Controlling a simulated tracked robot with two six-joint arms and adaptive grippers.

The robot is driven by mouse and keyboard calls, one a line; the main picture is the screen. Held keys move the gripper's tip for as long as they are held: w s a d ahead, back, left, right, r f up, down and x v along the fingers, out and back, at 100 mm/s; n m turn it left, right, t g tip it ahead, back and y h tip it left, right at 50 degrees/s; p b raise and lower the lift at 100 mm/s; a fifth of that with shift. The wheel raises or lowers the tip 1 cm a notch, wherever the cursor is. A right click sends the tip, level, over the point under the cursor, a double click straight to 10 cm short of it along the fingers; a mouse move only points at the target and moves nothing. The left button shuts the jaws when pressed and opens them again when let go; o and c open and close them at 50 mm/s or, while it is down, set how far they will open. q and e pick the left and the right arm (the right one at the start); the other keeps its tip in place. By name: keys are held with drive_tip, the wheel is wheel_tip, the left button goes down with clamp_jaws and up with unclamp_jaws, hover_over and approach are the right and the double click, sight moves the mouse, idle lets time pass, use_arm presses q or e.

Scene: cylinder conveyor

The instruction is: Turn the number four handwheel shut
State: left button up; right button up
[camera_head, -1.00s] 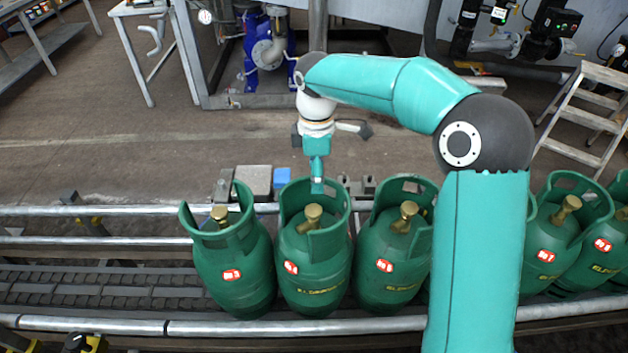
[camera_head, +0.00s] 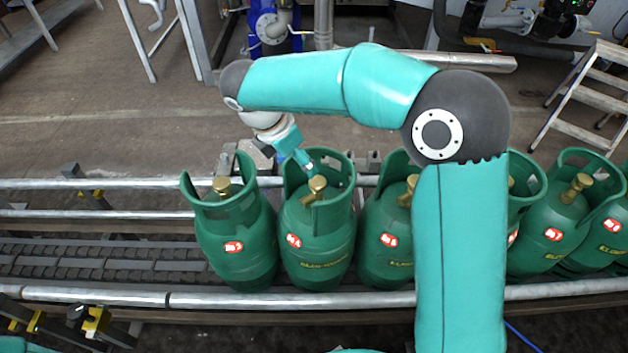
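Green gas cylinders stand upright in a row on the conveyor, each with a brass handwheel inside its open collar. The second cylinder from the left (camera_head: 318,240) carries a small red-and-white label, probably number four, though the digit is blurred. Its brass handwheel (camera_head: 317,184) is in clear view. My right gripper (camera_head: 307,168) reaches in from behind and above that collar, tilted down to the right, its tip just above and behind the handwheel. I cannot tell whether it touches the handwheel or whether its fingers are apart. My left gripper is out of view.
The leftmost cylinder (camera_head: 235,240) and the third (camera_head: 382,245) stand close on either side. My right arm partly hides cylinders farther right. Metal rails (camera_head: 100,295) border the conveyor (camera_head: 90,262). Its left part is empty. A stepladder (camera_head: 580,100) stands at the back right.

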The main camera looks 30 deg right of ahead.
sight(316, 182)
drive_tip(key=b+x, duration=0.1)
drive_tip(key=x, duration=0.9)
drive_tip(key=shift+d+f, duration=0.1)
drive_tip(key=shift+f, duration=0.3)
drive_tip(key=c, duration=1.1)
drive_tip(key=shift+c, duration=0.2)
